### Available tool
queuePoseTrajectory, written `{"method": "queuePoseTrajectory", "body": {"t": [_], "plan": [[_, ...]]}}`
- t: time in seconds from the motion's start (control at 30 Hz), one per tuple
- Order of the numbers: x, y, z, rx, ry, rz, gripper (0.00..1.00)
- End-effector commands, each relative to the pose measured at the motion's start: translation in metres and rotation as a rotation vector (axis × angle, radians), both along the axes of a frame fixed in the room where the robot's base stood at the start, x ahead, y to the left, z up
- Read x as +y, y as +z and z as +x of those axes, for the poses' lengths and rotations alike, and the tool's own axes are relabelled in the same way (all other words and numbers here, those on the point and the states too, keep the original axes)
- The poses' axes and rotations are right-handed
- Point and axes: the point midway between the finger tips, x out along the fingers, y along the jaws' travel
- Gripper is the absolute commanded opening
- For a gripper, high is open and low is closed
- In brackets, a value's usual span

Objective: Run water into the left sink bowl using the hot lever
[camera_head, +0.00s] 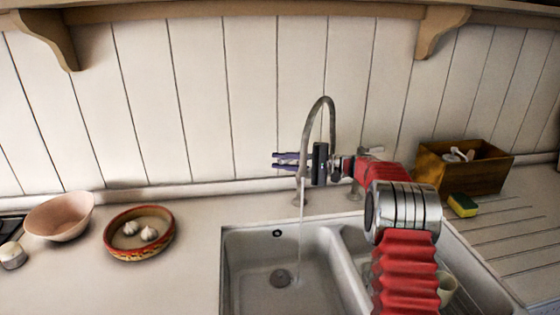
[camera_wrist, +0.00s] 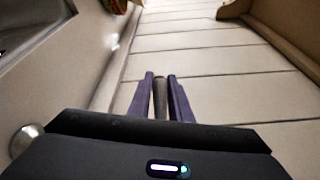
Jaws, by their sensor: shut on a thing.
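A tall arched tap (camera_head: 318,103) stands behind the sink. A thin stream of water (camera_head: 299,230) falls from its spout into the left sink bowl (camera_head: 250,262), near the drain. My gripper (camera_head: 284,160) is at the left side of the tap, its purple fingers pointing left along the wall. In the wrist view the fingers (camera_wrist: 162,98) are closed around a slim grey-brown bar, which appears to be the hot lever (camera_wrist: 160,98). In the head view my gripper and the spout hide this lever. A pale right-hand lever (camera_head: 375,150) shows behind my arm.
Left of the sink are a pink bowl (camera_head: 58,216), a red-rimmed dish (camera_head: 118,249) with garlic and a small jar (camera_head: 12,256). A wooden box (camera_head: 462,176) and a sponge (camera_head: 462,205) are at right. A cup (camera_head: 446,288) is in the right bowl.

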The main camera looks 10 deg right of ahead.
Motion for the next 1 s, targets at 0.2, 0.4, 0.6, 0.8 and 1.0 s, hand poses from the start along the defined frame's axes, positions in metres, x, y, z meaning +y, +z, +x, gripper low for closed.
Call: {"method": "queuePoseTrajectory", "body": {"t": [0.2, 0.4, 0.6, 0.8, 1.0], "plan": [[-0.003, -0.008, -0.007, 0.014, 0.102, -0.001, 0.00], [-0.006, -0.008, -0.013, 0.012, 0.181, -0.002, 0.00], [-0.009, -0.009, -0.016, 0.013, 0.244, -0.002, 0.00], [-0.011, -0.008, -0.019, 0.014, 0.284, -0.002, 0.00], [-0.012, -0.008, -0.020, 0.015, 0.302, -0.002, 0.00]]}}
